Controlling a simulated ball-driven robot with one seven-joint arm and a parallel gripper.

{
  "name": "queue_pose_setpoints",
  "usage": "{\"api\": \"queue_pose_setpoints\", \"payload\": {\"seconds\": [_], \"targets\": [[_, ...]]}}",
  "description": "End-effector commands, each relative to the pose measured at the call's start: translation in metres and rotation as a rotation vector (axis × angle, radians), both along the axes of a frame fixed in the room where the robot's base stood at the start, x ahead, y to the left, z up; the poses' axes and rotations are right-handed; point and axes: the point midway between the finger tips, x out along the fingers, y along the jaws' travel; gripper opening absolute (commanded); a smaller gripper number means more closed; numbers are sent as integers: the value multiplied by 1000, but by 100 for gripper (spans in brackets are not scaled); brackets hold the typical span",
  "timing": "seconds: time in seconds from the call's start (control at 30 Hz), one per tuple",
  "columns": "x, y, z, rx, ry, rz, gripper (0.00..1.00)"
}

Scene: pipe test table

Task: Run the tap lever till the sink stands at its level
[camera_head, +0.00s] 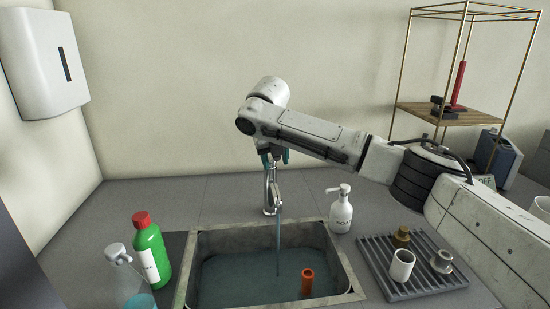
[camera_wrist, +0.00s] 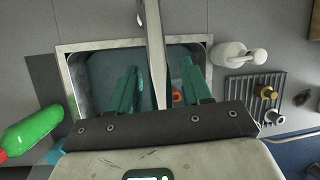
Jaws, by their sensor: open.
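The silver tap (camera_head: 270,193) stands at the back rim of the sink (camera_head: 190,268), and a thin stream of water (camera_head: 278,245) runs from it. Water (camera_head: 240,278) stands in the sink below the rim. An orange pipe (camera_head: 307,281) sticks up out of the water at the front right. My gripper (camera_head: 273,160) is right over the tap's top. In the wrist view my gripper's teal fingers (camera_wrist: 160,66) are apart, one on each side of the tap (camera_wrist: 154,45). The lever cannot be made out apart from the tap, and contact cannot be told.
A white pump bottle (camera_head: 340,212) stands right of the tap. A ribbed rack (camera_head: 385,278) with a white cup (camera_head: 402,265) and small fittings lies right of the sink. A green bottle (camera_head: 151,252) and a clear spray bottle (camera_head: 128,278) stand left. The back-left counter is clear.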

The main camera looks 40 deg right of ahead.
Motion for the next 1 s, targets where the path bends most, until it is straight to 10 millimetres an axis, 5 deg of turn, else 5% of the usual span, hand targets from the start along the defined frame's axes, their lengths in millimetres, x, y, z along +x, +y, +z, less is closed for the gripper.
{"api": "queue_pose_setpoints", "payload": {"seconds": [0.27, 0.73, 1.0], "targets": [[0, 0, -1, 0, -1, 0, 47], [0, 0, 0, 0, -1, 0, 2], [0, 0, 0, -1, -1, 1, 0]]}}
